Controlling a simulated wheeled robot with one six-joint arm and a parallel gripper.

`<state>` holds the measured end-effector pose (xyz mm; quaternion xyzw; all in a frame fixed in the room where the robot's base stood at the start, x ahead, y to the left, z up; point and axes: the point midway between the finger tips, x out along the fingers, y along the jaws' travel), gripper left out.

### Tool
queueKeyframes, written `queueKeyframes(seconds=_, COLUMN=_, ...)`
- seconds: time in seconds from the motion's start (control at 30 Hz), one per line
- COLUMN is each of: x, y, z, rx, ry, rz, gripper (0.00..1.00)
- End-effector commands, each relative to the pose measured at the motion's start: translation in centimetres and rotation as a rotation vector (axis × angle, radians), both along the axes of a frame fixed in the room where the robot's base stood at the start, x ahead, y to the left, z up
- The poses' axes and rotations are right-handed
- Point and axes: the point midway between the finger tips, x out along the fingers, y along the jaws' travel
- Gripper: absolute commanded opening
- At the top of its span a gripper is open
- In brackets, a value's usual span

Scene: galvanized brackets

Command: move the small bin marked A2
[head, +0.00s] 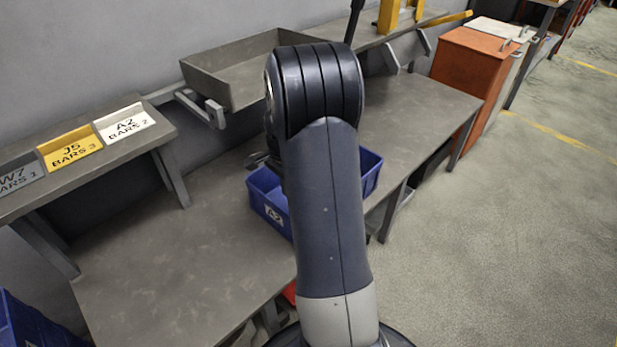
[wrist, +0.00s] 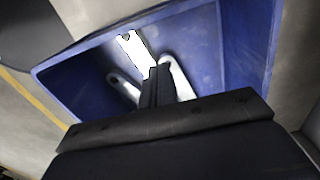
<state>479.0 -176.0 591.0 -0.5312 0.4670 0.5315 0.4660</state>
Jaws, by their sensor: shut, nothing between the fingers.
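The small blue bin (head: 262,194) with a white A2 label (head: 273,215) stands on the grey workbench, near its front edge. My arm hides its middle in the head view. In the wrist view the blue bin (wrist: 225,45) fills much of the picture, with pale metal brackets (wrist: 133,47) lying inside. My gripper (wrist: 156,75) is shut and empty, and its fingers show over the inside of the bin among the brackets. I cannot tell whether the fingers touch the bin or a bracket. In the head view the fingers are hidden behind my arm.
A shelf at left carries plates reading A2 BARS 2 (head: 124,124), J5 BARS 3 (head: 70,151) and W7 BARS 1 (head: 18,178). A grey tray (head: 205,88) sits behind the bench. The workbench (head: 175,270) is clear left of the bin. An orange cabinet (head: 466,68) stands at right.

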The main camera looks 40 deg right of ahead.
Motion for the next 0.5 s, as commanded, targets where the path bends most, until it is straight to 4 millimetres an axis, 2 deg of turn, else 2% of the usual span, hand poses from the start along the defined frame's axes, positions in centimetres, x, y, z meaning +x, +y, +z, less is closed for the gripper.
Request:
queueKeyframes(seconds=0.03, x=-0.1, y=0.0, z=-1.7, rx=0.001, ry=0.004, rz=-0.001, gripper=0.00)
queueKeyframes(seconds=0.2, x=0.0, y=0.2, z=-4.7, rx=0.001, ry=0.001, rz=0.001, gripper=0.00)
queueKeyframes(seconds=0.3, x=-0.2, y=2.1, z=-4.2, rx=-0.001, ry=-0.002, rz=0.004, gripper=0.00)
queueKeyframes(seconds=0.5, x=-0.4, y=3.7, z=-4.1, rx=-0.001, ry=-0.001, rz=0.002, gripper=0.00)
